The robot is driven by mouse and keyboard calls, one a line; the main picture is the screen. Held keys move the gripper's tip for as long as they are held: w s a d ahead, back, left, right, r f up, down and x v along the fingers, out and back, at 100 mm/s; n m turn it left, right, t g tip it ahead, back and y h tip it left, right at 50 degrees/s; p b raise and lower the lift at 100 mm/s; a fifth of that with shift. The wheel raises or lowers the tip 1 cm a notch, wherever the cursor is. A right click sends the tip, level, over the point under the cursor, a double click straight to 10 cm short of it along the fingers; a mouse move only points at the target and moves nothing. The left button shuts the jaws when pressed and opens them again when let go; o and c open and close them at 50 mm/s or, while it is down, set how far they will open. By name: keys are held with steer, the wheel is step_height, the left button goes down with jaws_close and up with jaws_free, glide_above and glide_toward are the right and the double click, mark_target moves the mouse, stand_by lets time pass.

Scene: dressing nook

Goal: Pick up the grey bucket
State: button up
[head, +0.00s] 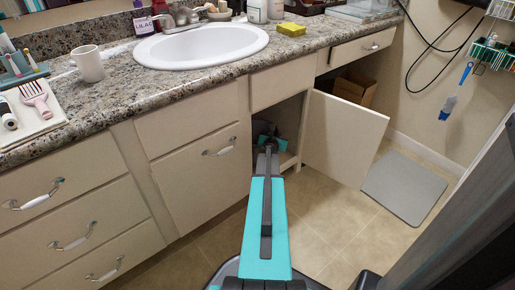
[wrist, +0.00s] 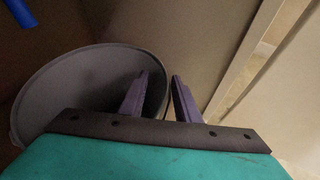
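The grey bucket (wrist: 85,78) fills the left of the wrist view, its round mouth facing the camera. My gripper (wrist: 161,75) is open, with a gap between its two dark purple fingers. The left finger overlaps the bucket's mouth and the right finger is outside it, so the right part of the rim shows between them. I cannot tell whether either finger touches the wall. In the head view my arm reaches into the open cabinet under the sink, and the bucket is mostly hidden there.
The open cabinet door (head: 343,138) stands to the right of my arm. The countertop (head: 120,95) with the sink (head: 203,44) overhangs the cabinet. A blue item (wrist: 20,12) is at the wrist view's upper left. A grey mat (head: 405,188) lies on the floor at right.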

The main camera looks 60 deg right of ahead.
stand_by(0.4)
jaws_close()
stand_by(1.3)
